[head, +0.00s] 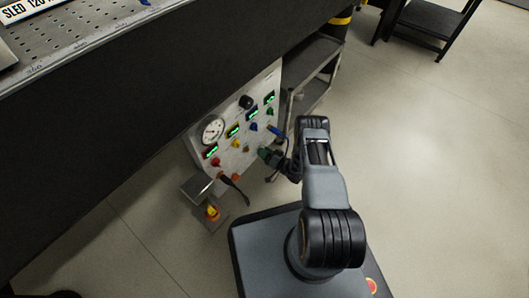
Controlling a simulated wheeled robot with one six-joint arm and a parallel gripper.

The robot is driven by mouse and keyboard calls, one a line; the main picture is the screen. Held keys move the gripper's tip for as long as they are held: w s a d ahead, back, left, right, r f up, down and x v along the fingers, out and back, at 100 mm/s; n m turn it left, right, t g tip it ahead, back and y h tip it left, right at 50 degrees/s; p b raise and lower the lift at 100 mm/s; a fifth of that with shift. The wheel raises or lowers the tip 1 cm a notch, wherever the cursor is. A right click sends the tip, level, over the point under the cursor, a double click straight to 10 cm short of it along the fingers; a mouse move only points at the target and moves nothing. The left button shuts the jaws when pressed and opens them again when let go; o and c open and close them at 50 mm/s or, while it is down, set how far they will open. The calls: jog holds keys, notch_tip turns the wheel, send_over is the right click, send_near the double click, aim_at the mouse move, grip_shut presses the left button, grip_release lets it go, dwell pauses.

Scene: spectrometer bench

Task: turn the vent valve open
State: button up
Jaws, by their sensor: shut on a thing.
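The pale control panel (228,134) leans against the dark bench front, left of my arm in the head view. It carries a round dial gauge (212,129) and several coloured knobs and handles. My gripper (270,156) is at the panel's lower right edge, shut on a green handle (263,152). The gripper and wrist partly hide this handle. A blue handle (275,130) sits just above it, apart from the gripper. Labels are too small to read, so I cannot tell which part is named the vent valve.
A black-and-orange lead (235,183) hangs below the panel. A small metal box (196,187) and a yellow-and-red item (212,212) are at lower left. A grey shelf cart (308,75) stands right of the panel. The floor (440,170) to the right is clear.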

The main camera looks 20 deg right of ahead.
jog(key=m, duration=1.1)
dwell(0.6)
jog(key=o, duration=0.9)
